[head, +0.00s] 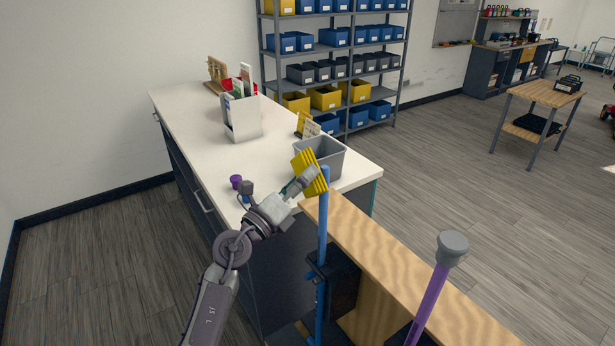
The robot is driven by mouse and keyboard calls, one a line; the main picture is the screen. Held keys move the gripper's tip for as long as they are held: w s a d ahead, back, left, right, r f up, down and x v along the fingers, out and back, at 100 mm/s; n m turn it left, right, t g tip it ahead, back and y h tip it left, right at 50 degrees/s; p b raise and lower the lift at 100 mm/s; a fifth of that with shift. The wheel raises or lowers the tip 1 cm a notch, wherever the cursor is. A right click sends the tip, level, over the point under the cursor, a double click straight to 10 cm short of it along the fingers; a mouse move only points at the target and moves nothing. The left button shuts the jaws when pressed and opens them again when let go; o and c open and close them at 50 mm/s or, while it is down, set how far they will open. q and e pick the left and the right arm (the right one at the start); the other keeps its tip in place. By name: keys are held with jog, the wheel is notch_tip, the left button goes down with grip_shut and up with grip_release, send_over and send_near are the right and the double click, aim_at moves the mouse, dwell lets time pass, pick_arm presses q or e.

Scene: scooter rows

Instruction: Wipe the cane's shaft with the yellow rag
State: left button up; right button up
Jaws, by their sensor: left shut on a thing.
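My left gripper (309,180) is shut on the yellow rag (311,168), which looks folded with dark creases. The rag is beside the top of an upright blue shaft (323,225); the two overlap in the picture, and I cannot tell if they touch. A dark clamp-like holder (322,266) surrounds the blue shaft lower down. A purple shaft (430,300) with a grey rubber-like end (453,246) stands tilted at the lower right. I cannot tell for sure which shaft is the cane's. My right gripper is not in view.
A wooden bench top (400,270) lies right of the blue shaft. Behind is a white counter (185,120) with a grey bin (325,158), a white holder (242,120) and a small purple cup (236,181). Shelves of bins (335,60) stand behind.

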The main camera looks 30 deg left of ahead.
pick_arm(q)
jog(key=shift+s+a+r, duration=0.1)
jog(key=shift+s+a, duration=0.3)
jog(key=shift+s, duration=0.3)
jog(key=shift+s+a+f, duration=0.1)
jog(key=shift+s+a, duration=0.3)
jog(key=shift+s, duration=0.25)
jog(key=shift+s+a+r, duration=0.1)
jog(key=shift+s+a, duration=0.3)
jog(key=shift+s, duration=0.3)
jog(key=s, duration=0.1)
jog(key=s+a, duration=0.1)
jog(key=shift+s+a, duration=0.3)
jog(key=shift+s, duration=0.05)
jog(key=shift+w+d, duration=0.1)
jog(key=shift+w, duration=0.05)
jog(key=shift+w+d+p, duration=0.15)
jog(key=shift+w+d, duration=0.35)
jog(key=shift+w, duration=0.35)
jog(key=shift+w+d+p, duration=0.1)
jog(key=shift+w+d, duration=0.35)
jog(key=shift+w, duration=0.35)
jog(key=shift+w+d+p, duration=0.15)
jog(key=shift+w+d, duration=0.35)
jog(key=shift+w, duration=0.35)
